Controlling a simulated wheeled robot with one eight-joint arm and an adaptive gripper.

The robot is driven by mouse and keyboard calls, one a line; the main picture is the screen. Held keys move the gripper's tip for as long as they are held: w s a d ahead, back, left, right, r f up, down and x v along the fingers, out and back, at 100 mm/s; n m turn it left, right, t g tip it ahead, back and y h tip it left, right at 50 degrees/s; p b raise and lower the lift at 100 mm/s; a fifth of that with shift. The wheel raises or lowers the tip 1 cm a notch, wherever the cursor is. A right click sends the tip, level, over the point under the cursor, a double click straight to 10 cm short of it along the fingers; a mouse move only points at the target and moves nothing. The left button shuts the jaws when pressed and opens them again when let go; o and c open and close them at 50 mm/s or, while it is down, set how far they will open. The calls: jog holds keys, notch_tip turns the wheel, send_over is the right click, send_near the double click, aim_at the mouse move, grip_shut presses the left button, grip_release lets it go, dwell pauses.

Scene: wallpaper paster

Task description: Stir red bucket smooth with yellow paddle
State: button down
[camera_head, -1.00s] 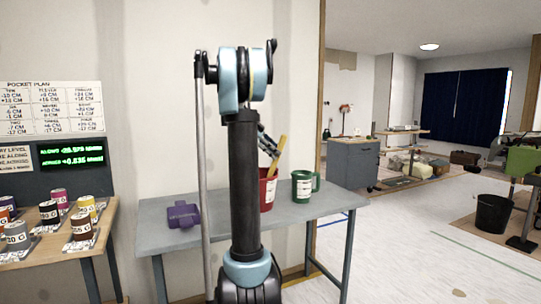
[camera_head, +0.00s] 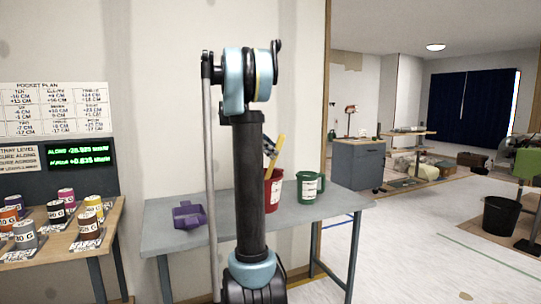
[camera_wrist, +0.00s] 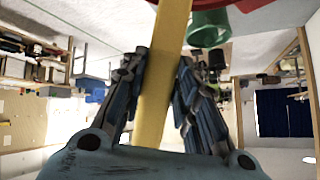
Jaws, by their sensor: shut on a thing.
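The yellow paddle (camera_head: 275,149) stands tilted in the red bucket (camera_head: 274,190), its upper part leaning right above the rim. My gripper (camera_head: 268,147) is partly hidden behind my own arm in the head view. In the wrist view my gripper (camera_wrist: 160,85) has its two fingers on either side of the yellow paddle (camera_wrist: 165,60) and is shut on it. The red bucket's edge (camera_wrist: 245,5) shows at the top of the wrist view. The bucket's contents and the paddle's lower end are hidden.
A green mug-like bucket (camera_head: 310,189) stands just right of the red bucket on the grey table (camera_head: 225,212). A wooden bench (camera_head: 60,243) with several small labelled cans stands further left.

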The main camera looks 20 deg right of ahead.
jog(key=shift+s+d+r, duration=0.5)
jog(key=shift+s+r, duration=0.3)
jog(key=shift+r, duration=1.6)
jog(key=shift+s+d+r, duration=0.45)
jog(key=shift+s+r, duration=0.35)
jog(key=shift+r, duration=1.55)
jog(key=shift+s+d+r, duration=0.5)
jog(key=shift+s+r, duration=0.3)
jog(key=shift+r, duration=1.6)
jog(key=shift+r, duration=0.1)
notch_tip(320, 180, up, 5)
jog(key=shift+f, duration=0.1)
